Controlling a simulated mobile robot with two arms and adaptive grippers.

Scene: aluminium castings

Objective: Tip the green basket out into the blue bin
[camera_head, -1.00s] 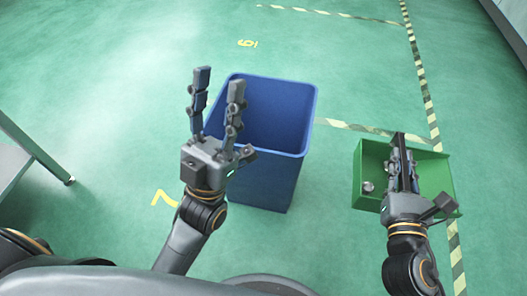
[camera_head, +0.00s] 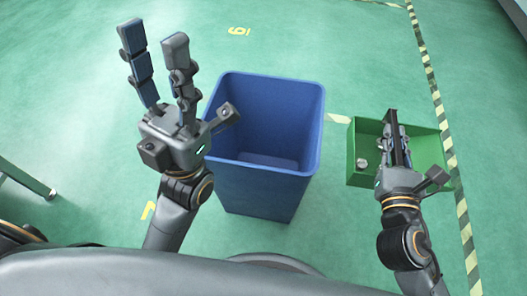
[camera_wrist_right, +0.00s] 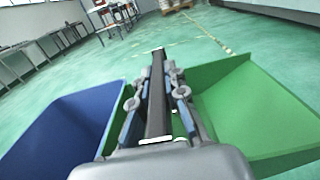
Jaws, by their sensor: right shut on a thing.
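The blue bin (camera_head: 258,192) stands upright on the floor in the middle of the head view; its visible inside looks empty. The green basket (camera_head: 432,150) is just right of it, apart from it in that view. A small grey metal casting (camera_head: 361,163) lies in the basket's left part; my gripper hides some of the inside. My right gripper (camera_head: 396,140) is shut on the basket's dark handle bar (camera_wrist_right: 157,95). The wrist view shows the bin (camera_wrist_right: 62,125) at left and the basket (camera_wrist_right: 250,112) at right. My left gripper (camera_head: 153,34) is open and empty, left of the bin.
A grey table leg (camera_head: 28,180) stands at the left edge. Yellow-black floor tape (camera_head: 452,160) runs past the basket on the right. The green floor behind the bin is clear. Tables and stools (camera_wrist_right: 110,18) show far back in the wrist view.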

